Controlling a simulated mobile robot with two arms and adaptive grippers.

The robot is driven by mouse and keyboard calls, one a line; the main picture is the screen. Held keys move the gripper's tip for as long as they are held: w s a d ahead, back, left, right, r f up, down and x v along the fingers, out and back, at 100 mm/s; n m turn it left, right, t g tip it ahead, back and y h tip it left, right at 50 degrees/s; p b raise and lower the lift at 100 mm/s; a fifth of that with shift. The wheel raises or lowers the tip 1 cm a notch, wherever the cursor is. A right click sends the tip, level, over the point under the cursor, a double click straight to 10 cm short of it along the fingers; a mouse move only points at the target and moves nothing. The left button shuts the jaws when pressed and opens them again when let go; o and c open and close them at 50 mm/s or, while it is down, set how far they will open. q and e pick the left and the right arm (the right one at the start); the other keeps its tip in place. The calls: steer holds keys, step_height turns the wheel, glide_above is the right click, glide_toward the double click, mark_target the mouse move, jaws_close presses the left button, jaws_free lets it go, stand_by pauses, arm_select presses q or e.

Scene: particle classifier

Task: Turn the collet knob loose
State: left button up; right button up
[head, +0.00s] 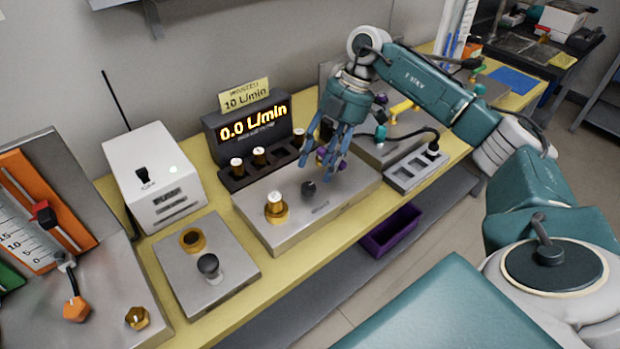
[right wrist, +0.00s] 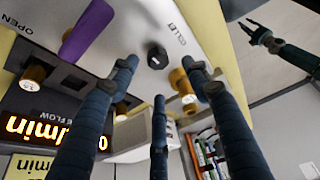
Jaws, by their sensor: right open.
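A small black knob (head: 308,189) stands on the flat metal box (head: 345,203), with lettering beside it that I cannot fully read. It also shows in the right wrist view (right wrist: 157,57). A brass fitting with a pale top (head: 276,207) stands to its left and shows in the right wrist view (right wrist: 188,90). My right gripper (head: 322,170) is open and empty above the box, fingers pointing down. In the right wrist view its spread fingers (right wrist: 160,75) frame the knob without visible contact. My left gripper (right wrist: 243,27) shows small at upper right, its fingers apart.
A purple lever (right wrist: 88,28) lies beside the word OPEN, close to my right fingers. A purple bin (head: 391,231) sits below.

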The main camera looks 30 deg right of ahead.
mark_target(309, 185)
steer(key=x, duration=0.4)
steer(key=shift+w+a+f, duration=0.15)
steer(key=shift+f, duration=0.2)
steer(key=shift+p+x, duration=0.3)
steer(key=shift+x, duration=0.5)
steer(key=shift+c, duration=0.5)
arm_select(q)
steer(key=shift+w+d+r, duration=0.1)
steer(key=shift+w+r, duration=0.3)
steer(key=shift+r, duration=0.05)
arm_select(e)
steer(key=c, duration=1)
